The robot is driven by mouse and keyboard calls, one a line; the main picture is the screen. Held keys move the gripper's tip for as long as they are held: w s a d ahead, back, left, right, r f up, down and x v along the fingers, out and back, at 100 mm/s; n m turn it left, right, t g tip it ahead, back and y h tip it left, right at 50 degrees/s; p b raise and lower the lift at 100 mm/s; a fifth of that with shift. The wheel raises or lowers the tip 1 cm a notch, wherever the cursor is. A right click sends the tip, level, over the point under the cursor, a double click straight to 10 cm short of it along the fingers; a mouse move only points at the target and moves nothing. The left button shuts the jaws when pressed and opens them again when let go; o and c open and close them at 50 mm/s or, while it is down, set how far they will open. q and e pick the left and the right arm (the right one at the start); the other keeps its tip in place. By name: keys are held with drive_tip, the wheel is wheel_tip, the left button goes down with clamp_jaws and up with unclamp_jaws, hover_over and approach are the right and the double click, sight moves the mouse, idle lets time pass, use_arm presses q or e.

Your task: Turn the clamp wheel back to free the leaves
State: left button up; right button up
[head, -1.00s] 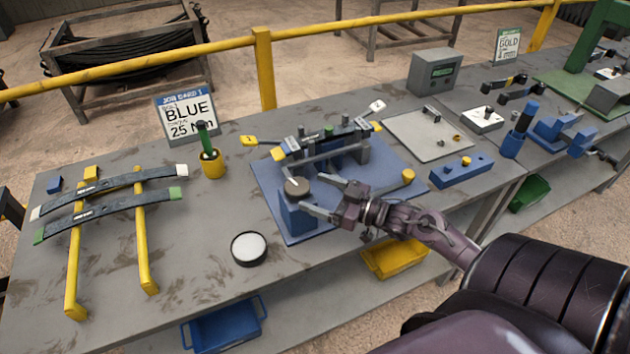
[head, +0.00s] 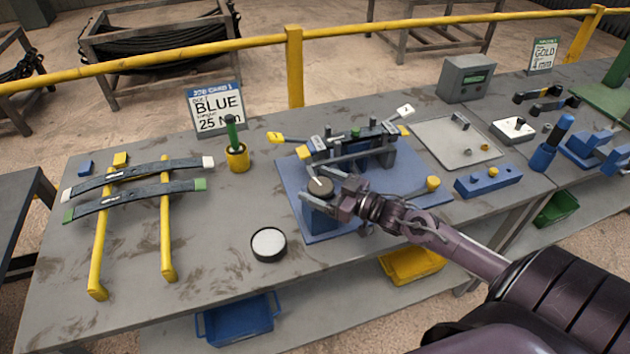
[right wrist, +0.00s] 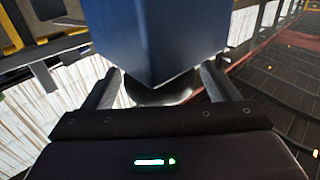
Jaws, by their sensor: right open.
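The clamp wheel (head: 320,187) is a dark round disc with a light mark, on top of a blue block (head: 318,218) at the front of the blue fixture plate (head: 410,184). Dark leaves (head: 352,137) lie across the fixture behind it, among posts and a grey bar. My right gripper (head: 326,191) is at the wheel, its jaws open. In the right wrist view its fingers (right wrist: 162,86) stand apart on either side of the blue block (right wrist: 160,35) and the wheel's dark rim (right wrist: 160,95). Finger contact cannot be told. My left gripper is not in view.
Two leaf springs (head: 140,175) rest on yellow rails (head: 166,230) at left. A round black-rimmed dish (head: 268,244) and a yellow cup (head: 237,158) with a green-handled tool stand near the fixture. A blue block with a yellow knob (head: 488,181) is at right. The bench front is mostly clear.

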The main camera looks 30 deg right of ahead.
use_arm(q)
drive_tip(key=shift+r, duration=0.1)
use_arm(e)
drive_tip(key=shift+x, duration=0.8)
drive_tip(key=c, duration=1)
drive_tip(key=shift+o, duration=0.2)
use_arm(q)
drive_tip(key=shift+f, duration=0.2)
